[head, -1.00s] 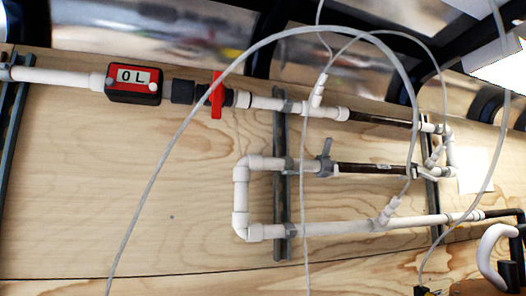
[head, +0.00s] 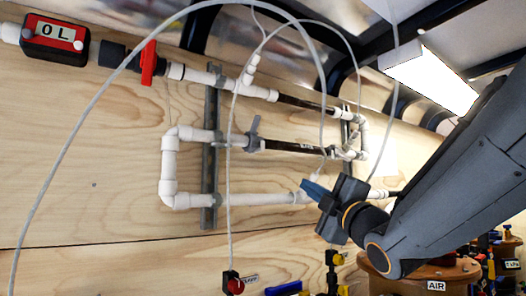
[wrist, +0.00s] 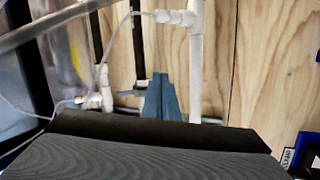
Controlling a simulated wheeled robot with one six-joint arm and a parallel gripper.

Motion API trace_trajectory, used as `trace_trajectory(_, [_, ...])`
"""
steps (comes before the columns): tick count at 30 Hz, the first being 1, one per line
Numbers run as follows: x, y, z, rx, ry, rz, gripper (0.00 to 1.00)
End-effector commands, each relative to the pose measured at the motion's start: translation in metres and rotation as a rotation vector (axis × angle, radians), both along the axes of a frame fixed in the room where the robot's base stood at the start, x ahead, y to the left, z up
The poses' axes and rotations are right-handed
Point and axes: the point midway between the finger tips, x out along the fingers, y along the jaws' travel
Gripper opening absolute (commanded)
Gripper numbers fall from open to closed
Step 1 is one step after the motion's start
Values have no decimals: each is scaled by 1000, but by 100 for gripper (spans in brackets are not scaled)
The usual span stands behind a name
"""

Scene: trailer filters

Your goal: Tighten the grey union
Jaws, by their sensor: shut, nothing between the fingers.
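A dark grey fitting (head: 112,55) sits on the upper pipe line between the red meter and the red-handled valve; it may be the grey union, but I cannot be sure. A narrow gap shows between it and the meter. My gripper (head: 309,187) is at the lower right of the head view, in front of the lower white pipe and well apart from this fitting. Its blue fingers are together and empty. They also show in the wrist view (wrist: 160,84), in front of the plywood wall and pipes.
The red valve handle (head: 148,62) stands across the pipe. A thin grey hose (head: 87,112) loops in front of the pipes. A grey valve handle (head: 254,131) is on the middle pipe. Brown equipment labelled AIR (head: 436,286) stands lower right.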

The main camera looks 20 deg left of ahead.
Motion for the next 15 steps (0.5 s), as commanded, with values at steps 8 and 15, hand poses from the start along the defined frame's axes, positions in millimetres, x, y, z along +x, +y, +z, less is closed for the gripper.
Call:
trace_trajectory(8, [-51,35,76,-13,-342,84,0])
trace_trajectory(15, [-39,54,96,-12,-355,86,0])
